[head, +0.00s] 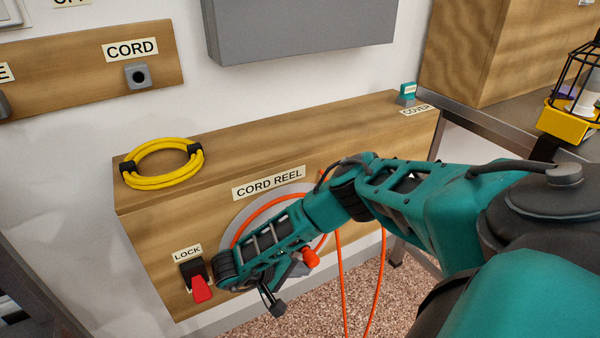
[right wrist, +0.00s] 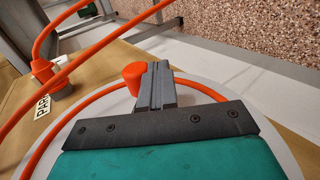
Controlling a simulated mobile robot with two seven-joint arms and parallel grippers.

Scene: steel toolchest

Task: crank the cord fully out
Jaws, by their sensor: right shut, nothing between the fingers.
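The cord reel is a grey disc (head: 228,222) on the front of the wooden box, under a CORD REEL label. My right gripper (head: 298,268) is in front of it, with its fingers shut and empty. The orange crank knob (head: 311,258) is close beside the fingers; in the right wrist view the knob (right wrist: 133,76) is just left of the fingers (right wrist: 160,85). Orange cord (head: 342,270) hangs in a loop below the box. In the right wrist view an orange plug (right wrist: 42,68) sits at a grey holder by a partly hidden label. My arm hides much of the reel.
A red lock lever (head: 201,289) is left of the reel, under a LOCK label. A yellow cable coil (head: 163,163) and a small green-topped block (head: 408,92) are on the box top. A grey cabinet (head: 300,35) hangs above. A metal-edged bench (head: 505,135) is at right.

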